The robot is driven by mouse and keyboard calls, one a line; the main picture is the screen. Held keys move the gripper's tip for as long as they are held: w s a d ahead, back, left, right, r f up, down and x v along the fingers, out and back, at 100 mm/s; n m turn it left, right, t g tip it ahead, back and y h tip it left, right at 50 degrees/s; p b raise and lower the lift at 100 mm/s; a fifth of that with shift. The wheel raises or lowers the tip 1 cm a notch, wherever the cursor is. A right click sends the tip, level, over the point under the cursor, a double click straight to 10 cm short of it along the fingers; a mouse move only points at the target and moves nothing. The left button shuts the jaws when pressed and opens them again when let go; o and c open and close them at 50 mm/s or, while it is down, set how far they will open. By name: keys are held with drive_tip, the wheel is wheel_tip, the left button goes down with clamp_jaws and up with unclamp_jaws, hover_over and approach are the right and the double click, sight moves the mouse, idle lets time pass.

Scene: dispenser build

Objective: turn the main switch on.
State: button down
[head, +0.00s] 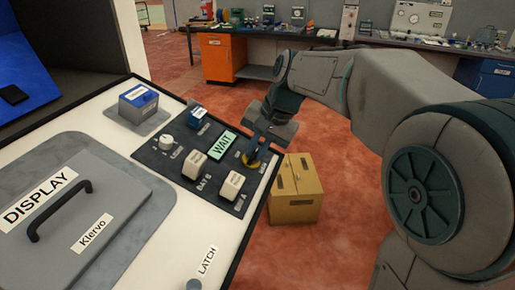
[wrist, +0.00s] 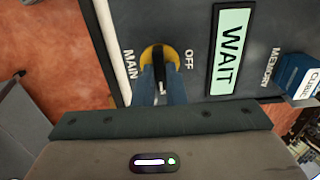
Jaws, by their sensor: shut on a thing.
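The main switch has a round yellow base and a dark lever. It shows in the wrist view (wrist: 158,52), between the labels MAIN and OFF. In the head view its yellow base (head: 249,161) shows at the right edge of the dark control panel (head: 172,160). My gripper (wrist: 161,78) is shut on the lever, with a blue-grey finger on each side of it. In the head view my gripper (head: 254,152) reaches down onto the switch and hides most of it. A green screen beside the switch reads WAIT (head: 222,144), also in the wrist view (wrist: 231,48).
The panel also holds a white knob (head: 167,142), a small blue block (head: 198,117) and two cream blocks (head: 194,165) (head: 231,185). A grey DISPLAY lid (head: 110,220) with a black handle lies left. A cardboard box (head: 297,205) stands on the floor beyond the table's edge.

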drive_tip(key=c, duration=1.5)
unclamp_jaws()
drive_tip(key=v, duration=1.4)
drive_tip(key=shift+a, duration=0.1)
drive_tip(key=s+d+f+n+h, duration=0.1)
drive_tip(key=s+d+f, duration=0.2)
drive_tip(key=s+f, duration=0.3)
drive_tip(key=s+d+f+n+t+h, duration=0.1)
drive_tip(key=s+d+f+n, duration=0.1)
drive_tip(key=s+f, duration=0.3)
drive_tip(key=s+d+f+n+h, duration=0.1)
drive_tip(key=s+d+f, duration=0.3)
drive_tip(key=f, duration=0.6)
drive_tip(key=shift+s+f+t+h, duration=0.2)
drive_tip(key=shift+s+h, duration=0.1)
drive_tip(key=shift+s, duration=0.35)
drive_tip(key=shift+s+f+t+h, duration=0.1)
drive_tip(key=shift+s+f+h, duration=0.15)
drive_tip(key=shift+s, duration=0.4)
